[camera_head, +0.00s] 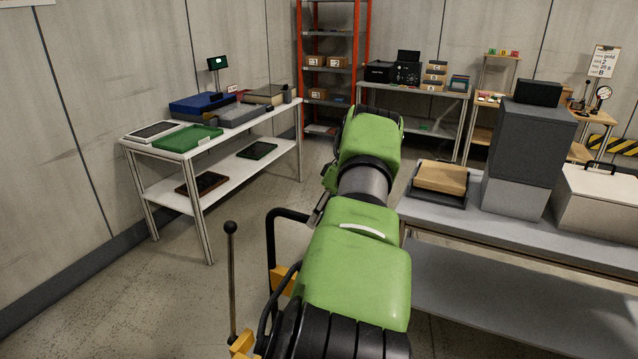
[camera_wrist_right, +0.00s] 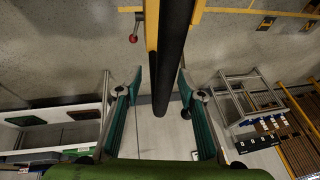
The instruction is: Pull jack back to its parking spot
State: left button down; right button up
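The jack shows in part in the head view, left of my right arm: a black bent handle (camera_head: 270,245), yellow parts (camera_head: 240,345) low down and a thin lever (camera_head: 232,285) with a round knob. In the right wrist view a dark bar (camera_wrist_right: 174,45), apparently the jack's handle, runs down between the fingers of my right gripper (camera_wrist_right: 160,75). The fingers stand apart with teal pads on either side of it. Gaps show beside the bar, narrower on the right; contact is unclear. In the head view my right arm mostly hides the right gripper. My left gripper is not in view.
A white table (camera_head: 150,160) with trays and scales stands at the left. A grey workbench (camera_head: 430,215) with a large grey box (camera_head: 525,145) is close at the right. Shelves stand at the back. Open floor (camera_head: 130,295) lies at the left front. Yellow floor lines (camera_wrist_right: 230,11) show in the wrist view.

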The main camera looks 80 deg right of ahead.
jog(key=shift+s+r, duration=0.1)
jog(key=shift+r, duration=0.45)
jog(key=v, duration=1.1)
jog(key=shift+s+f, duration=0.1)
jog(key=shift+f, duration=0.1)
